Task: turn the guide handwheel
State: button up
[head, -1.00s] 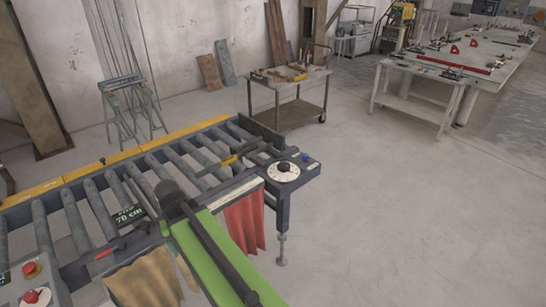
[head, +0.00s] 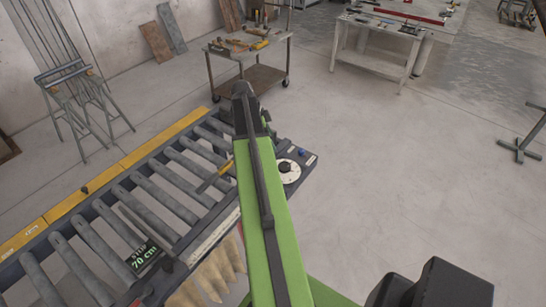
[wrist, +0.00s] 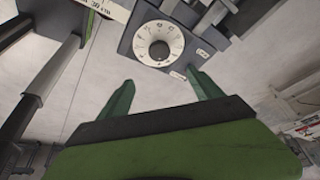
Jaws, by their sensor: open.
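The handwheel appears to be the round white dial with a dark central knob (head: 287,167), on a dark plate at the far right corner of the roller table. My green arm passes just left of it in the head view and hides part of that corner. In the wrist view the dial (wrist: 152,43) is at the top centre, with marks around its rim. My gripper (wrist: 163,88) is open and empty, its two green fingers pointing towards the dial's plate. The fingers look apart from the dial. My fingertips cannot be made out in the head view.
The roller table (head: 110,172) with a yellow edge rail fills the left. A yellow-handled lever (head: 215,177) and a "70 cm" display (head: 145,257) are on it. A tool cart (head: 250,75) stands behind. The floor right of the dial is clear.

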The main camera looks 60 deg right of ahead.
aim_at(284, 166)
jog(key=b+x, duration=1)
jog(key=x, duration=0.1)
jog(key=b+x, duration=0.5)
jog(key=shift+w+a+f+b, duration=0.25)
jog(key=shift+f+b, duration=0.15)
jog(key=shift+f, duration=0.2)
jog(key=shift+s+d+f, duration=0.15)
jog(key=shift+d+f, duration=0.05)
jog(key=shift+f, duration=0.05)
jog(key=shift+r, duration=0.1)
jog(key=c, duration=1.4)
